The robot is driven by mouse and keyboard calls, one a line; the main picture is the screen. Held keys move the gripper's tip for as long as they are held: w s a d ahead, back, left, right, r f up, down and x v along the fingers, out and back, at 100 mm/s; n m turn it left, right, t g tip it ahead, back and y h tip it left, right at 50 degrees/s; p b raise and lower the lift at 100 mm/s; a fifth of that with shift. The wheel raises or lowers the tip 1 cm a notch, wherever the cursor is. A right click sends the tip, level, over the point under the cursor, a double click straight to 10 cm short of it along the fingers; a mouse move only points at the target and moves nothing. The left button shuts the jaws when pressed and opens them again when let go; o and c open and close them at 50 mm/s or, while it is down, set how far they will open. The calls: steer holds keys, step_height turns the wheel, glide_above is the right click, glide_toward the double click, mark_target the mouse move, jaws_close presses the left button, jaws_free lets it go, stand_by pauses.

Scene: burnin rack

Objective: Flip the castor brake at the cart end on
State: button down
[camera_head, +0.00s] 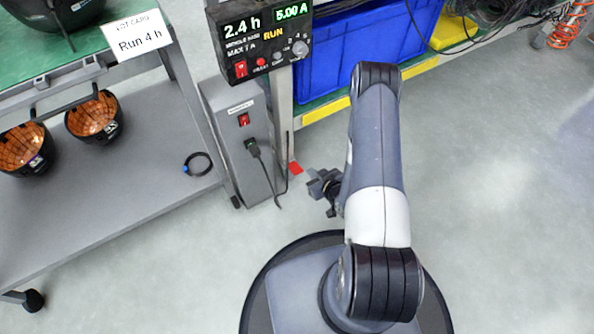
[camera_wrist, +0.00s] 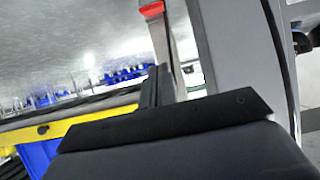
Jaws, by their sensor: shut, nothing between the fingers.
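The grey cart (camera_head: 130,205) stands at the left in the head view. One black castor (camera_head: 33,300) shows under its near left corner. Another small dark castor (camera_head: 236,202) shows at its right end, beside the grey power box (camera_head: 238,140). The brake lever on either castor is too small to make out. My gripper (camera_head: 325,188) is low, to the right of the power box and apart from it and the cart. It is shut and empty. In the wrist view, dark rounded parts (camera_wrist: 302,42) at the right edge may be a castor, but I cannot tell.
A timer panel (camera_head: 265,40) is mounted on a post above the power box, whose black cable hangs down. Blue bins (camera_head: 350,55) stand on a yellow-edged rack behind my arm. A red marker (camera_head: 295,168) is near the post's foot. Floor at the right is clear.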

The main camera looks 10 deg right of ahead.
steer(key=shift+f, duration=0.1)
stand_by(0.3)
steer(key=b, duration=0.4)
glide_above(296, 168)
steer(key=s, duration=0.2)
steer(key=f, duration=0.5)
steer(key=shift+s+d, duration=0.15)
steer(key=shift+d, duration=0.15)
step_height(296, 168, down, 2)
steer(key=shift+s+d+f+b, duration=0.1)
steer(key=shift+s+f+b, duration=0.05)
steer(key=shift+b, duration=0.35)
steer(key=shift+s+f+b, duration=0.2)
steer(key=shift+f+b, duration=0.1)
steer(key=shift+f, duration=0.35)
steer(key=shift+s+d+f+b, duration=0.15)
steer(key=shift+s+f+b, duration=0.05)
steer(key=shift+f+b, duration=0.35)
steer(key=shift+s+d+f+b, duration=0.1)
steer(key=shift+s+f+b, duration=0.15)
steer(key=shift+f+b, duration=0.45)
steer(key=shift+s+f+b, duration=0.2)
steer(key=shift+f+b, duration=0.15)
steer(key=shift+f, duration=0.65)
